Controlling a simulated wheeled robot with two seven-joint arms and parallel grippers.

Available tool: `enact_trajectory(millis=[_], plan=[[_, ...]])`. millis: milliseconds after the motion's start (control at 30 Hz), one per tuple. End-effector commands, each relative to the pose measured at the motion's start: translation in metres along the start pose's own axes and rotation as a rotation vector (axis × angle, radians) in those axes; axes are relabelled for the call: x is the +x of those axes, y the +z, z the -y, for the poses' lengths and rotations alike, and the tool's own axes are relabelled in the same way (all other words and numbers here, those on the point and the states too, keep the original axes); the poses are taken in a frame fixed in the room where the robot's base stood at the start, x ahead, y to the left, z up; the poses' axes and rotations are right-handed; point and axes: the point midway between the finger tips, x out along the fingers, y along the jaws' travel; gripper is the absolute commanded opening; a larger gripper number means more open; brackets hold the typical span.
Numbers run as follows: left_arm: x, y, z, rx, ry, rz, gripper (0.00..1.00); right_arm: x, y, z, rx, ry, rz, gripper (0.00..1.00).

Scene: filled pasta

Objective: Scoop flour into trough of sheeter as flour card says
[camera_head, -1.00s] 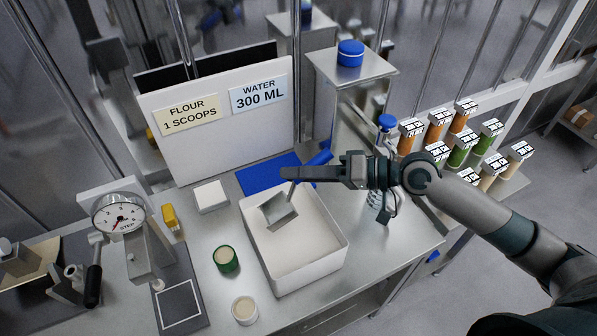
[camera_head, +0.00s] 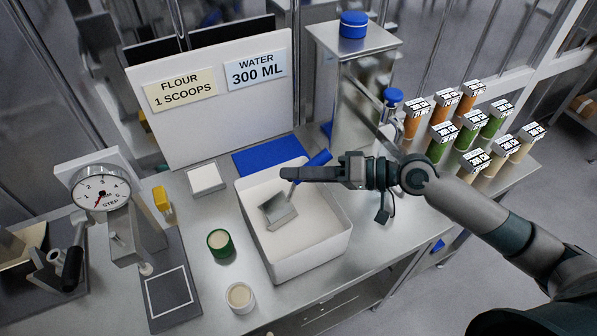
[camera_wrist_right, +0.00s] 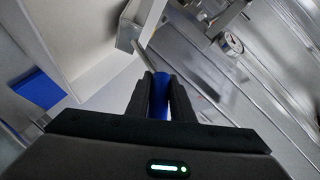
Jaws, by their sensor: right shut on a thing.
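The flour card (camera_head: 180,88) on the white board reads "FLOUR 1 SCOOPS". My right gripper (camera_head: 290,173) is shut on the blue handle of the metal scoop (camera_head: 278,210), above the white flour bin (camera_head: 342,250). The scoop's pan hangs over or in the bin; whether it touches the flour or carries any, I cannot tell. In the right wrist view the blue handle (camera_wrist_right: 160,95) sits between the fingers. The sheeter is not clearly identifiable; a machine with a "STEP" dial (camera_head: 101,193) stands at the left. My left gripper is not in view.
A water card (camera_head: 257,69) reads "300 ML". A green-rimmed cup (camera_head: 220,243), a pale cup (camera_head: 240,297), a white block (camera_head: 205,179) and a blue mat (camera_head: 268,157) lie near the bin. Several spice jars (camera_head: 440,140) stand at the right. A steel dispenser (camera_head: 357,100) stands behind.

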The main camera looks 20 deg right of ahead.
Motion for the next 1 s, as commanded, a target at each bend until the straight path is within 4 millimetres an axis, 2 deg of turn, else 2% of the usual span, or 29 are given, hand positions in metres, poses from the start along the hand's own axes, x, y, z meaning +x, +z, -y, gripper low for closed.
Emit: enact_trajectory(millis=[100, 500, 1000], plan=[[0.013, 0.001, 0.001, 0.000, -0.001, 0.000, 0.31, 0.003, 0.007, -0.011, 0.000, 0.000, -0.001, 0.00], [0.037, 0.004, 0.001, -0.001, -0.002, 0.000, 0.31, 0.010, 0.021, -0.035, 0.001, 0.000, -0.001, 0.00], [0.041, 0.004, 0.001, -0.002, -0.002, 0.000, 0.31, 0.012, 0.023, -0.039, 0.000, 0.000, -0.001, 0.00]])
